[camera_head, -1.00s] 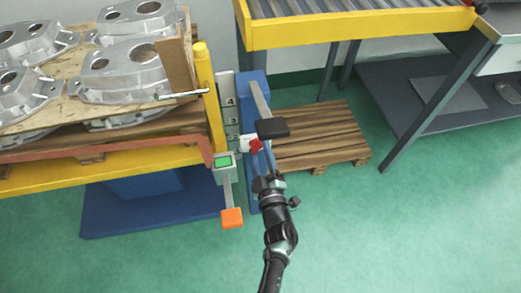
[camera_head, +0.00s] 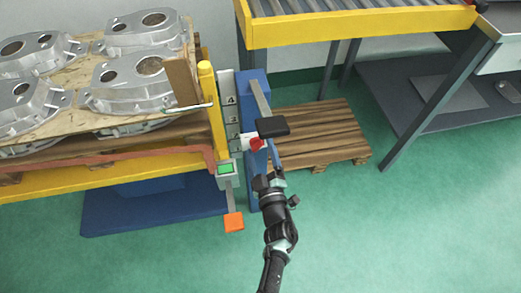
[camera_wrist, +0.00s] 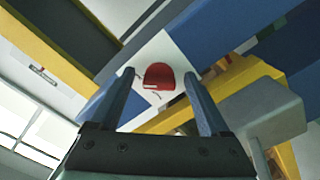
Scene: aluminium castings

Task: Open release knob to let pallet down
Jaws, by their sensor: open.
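The red release knob (camera_head: 256,144) sits on a white plate on the blue lift column (camera_head: 254,95). In the wrist view the red knob (camera_wrist: 159,77) shows between my two finger tips, with the white plate behind it. My gripper (camera_head: 272,172) is open, just below and right of the knob in the head view; its fingers also show in the wrist view (camera_wrist: 159,92). I cannot tell whether they touch the knob. The wooden pallet (camera_head: 180,142) lies on the yellow lift platform (camera_head: 110,175) at left, loaded with several aluminium castings (camera_head: 130,84).
A black pad (camera_head: 272,127) on a grey lever stands close above my gripper. A green-screened box (camera_head: 226,168) and an orange pedal (camera_head: 234,222) are at left. An empty pallet (camera_head: 320,135) lies behind, under a yellow-framed roller conveyor (camera_head: 360,27). The right floor is clear.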

